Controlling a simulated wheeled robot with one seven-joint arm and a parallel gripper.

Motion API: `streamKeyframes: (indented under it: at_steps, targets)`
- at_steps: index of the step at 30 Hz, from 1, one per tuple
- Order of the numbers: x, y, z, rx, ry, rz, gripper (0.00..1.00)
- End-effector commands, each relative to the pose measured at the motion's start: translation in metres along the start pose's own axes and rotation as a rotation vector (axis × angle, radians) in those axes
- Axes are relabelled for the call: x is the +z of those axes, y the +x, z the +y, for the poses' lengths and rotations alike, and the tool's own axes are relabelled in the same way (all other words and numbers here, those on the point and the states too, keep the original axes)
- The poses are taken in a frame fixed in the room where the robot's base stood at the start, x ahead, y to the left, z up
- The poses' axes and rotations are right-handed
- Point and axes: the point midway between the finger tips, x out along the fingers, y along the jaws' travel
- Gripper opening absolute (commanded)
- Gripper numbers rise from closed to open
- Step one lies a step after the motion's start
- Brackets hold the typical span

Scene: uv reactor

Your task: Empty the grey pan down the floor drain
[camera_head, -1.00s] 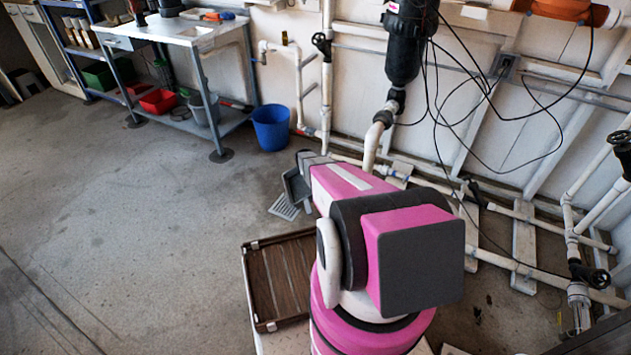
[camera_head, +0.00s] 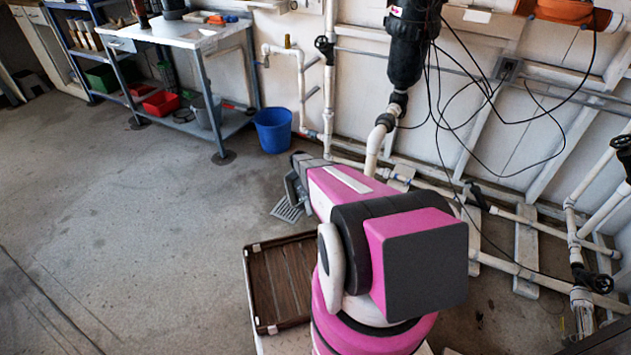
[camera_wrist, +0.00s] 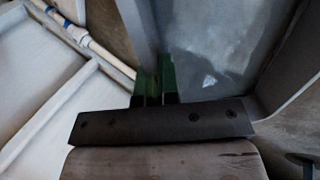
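The grey pan (camera_head: 292,190) is at the end of my arm in the head view, steeply tilted, just above the floor drain's grate (camera_head: 286,211). Part of the pan is hidden behind my arm. In the wrist view the pan (camera_wrist: 220,45) fills the upper right, with its inside and side walls showing. A small pale patch lies on its inner face. My gripper (camera_wrist: 154,82) has its green-padded fingers close together at the pan's near edge and looks shut on it. The wrist view does not show the drain.
A blue bucket (camera_head: 272,130) stands by the wall near the workbench (camera_head: 185,38). White pipes (camera_head: 510,268) run low along the wall at right. The floor at left is clear.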

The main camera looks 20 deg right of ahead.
Motion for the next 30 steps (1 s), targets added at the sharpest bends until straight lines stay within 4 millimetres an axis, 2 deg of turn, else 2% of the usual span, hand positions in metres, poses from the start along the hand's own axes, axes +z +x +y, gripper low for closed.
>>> streamKeyframes:
  at_steps: [30]
  targets:
    - [0.0,-0.026,-0.004,0.147,-0.001,0.002,0.0]
